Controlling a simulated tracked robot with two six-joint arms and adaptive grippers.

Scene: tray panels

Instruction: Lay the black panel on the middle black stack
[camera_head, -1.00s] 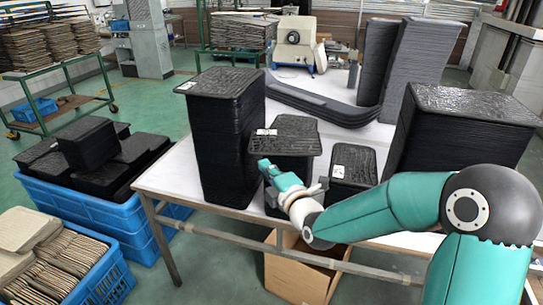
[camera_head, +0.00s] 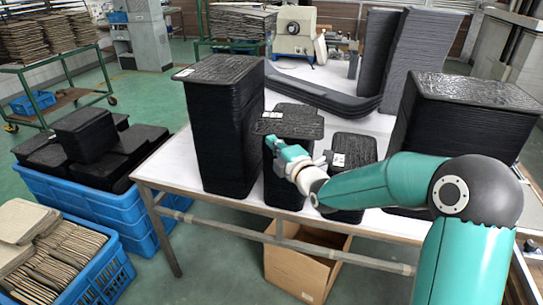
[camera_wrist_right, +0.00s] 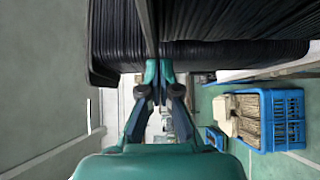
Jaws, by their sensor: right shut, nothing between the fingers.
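The middle black stack (camera_head: 285,180) stands on the table between a tall black stack on the left and a lower one on the right. A black panel (camera_head: 290,124) with a white label lies at its top, shifted toward the front; another black top surface (camera_head: 298,107) shows behind it. I cannot tell whether the panel rests flat. My right gripper (camera_head: 272,146) is at the front-left of the middle stack, just below the panel's edge, shut and empty. In the right wrist view its fingertips (camera_wrist_right: 158,66) are close to black layered sheets (camera_wrist_right: 230,50); contact is unclear. My left gripper is out of view.
The tall black stack (camera_head: 220,130) stands close on the left. The low stack (camera_head: 352,152) is behind my right forearm, and a wide stack (camera_head: 465,125) is at the right. Curved black panels (camera_head: 320,103) lie behind. A cardboard box (camera_head: 300,270) sits below the table.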

